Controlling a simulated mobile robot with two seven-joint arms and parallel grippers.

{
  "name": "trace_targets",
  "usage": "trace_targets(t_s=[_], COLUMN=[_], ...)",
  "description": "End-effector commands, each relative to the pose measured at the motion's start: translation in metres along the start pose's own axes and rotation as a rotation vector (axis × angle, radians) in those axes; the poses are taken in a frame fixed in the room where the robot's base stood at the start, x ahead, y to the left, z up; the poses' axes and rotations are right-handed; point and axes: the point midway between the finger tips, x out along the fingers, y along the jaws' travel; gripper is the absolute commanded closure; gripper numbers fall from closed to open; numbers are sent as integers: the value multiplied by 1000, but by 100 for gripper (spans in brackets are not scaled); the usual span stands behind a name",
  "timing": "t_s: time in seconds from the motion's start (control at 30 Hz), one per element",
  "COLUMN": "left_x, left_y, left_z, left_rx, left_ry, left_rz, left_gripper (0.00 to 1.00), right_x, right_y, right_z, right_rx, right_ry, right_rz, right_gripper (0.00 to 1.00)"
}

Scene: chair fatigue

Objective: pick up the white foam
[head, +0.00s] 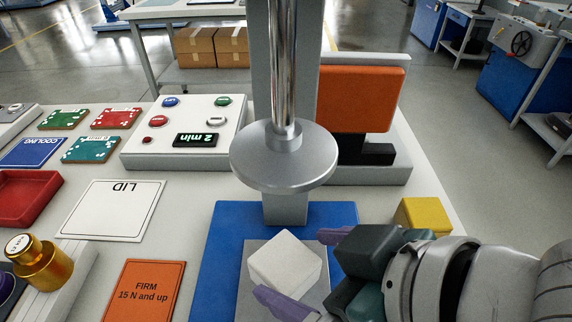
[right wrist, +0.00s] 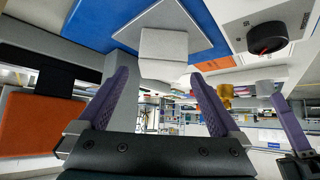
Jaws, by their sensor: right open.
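The white foam (head: 285,262) is a pale block resting on a grey plate (head: 258,252) on the blue base, below the round metal disc of the press. It also shows in the right wrist view (right wrist: 163,50), ahead of the fingertips. My right gripper (head: 291,266) comes in from the right, open, with one purple finger on each side of the foam. In the right wrist view the gap between the fingertips (right wrist: 159,75) lines up with the foam; I cannot tell whether they touch it. Part of my left gripper (right wrist: 288,128) shows at the right edge there; its jaw state is unclear.
The press disc (head: 283,165) hangs above and behind the foam. An orange pad (head: 360,97) stands behind right, and a yellow block (head: 424,215) lies beyond my right arm. An orange FIRM card (head: 145,290), a white LID card (head: 115,210) and a gold weight (head: 42,265) are left.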

Motion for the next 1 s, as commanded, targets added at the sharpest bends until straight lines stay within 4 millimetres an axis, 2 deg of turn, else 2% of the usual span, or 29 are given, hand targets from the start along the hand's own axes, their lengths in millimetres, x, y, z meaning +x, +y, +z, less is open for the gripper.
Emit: trace_targets(t_s=[0.1,0.23,0.53,1.0], left_x=[5,10,10,10], left_y=[0,0,0,0], left_z=[2,3,3,3], left_rx=[0,0,0,-1], left_ry=[0,0,0,-1], left_rz=[0,0,0,0], left_gripper=[100,100,100,100], right_x=[21,37,41,41], right_y=[-2,-2,-2,-2], right_z=[1,2,1,1], right_rx=[0,-1,-1,-1], right_ry=[1,0,0,0], right_rz=[0,1,0,0], right_gripper=[0,0,0,53])
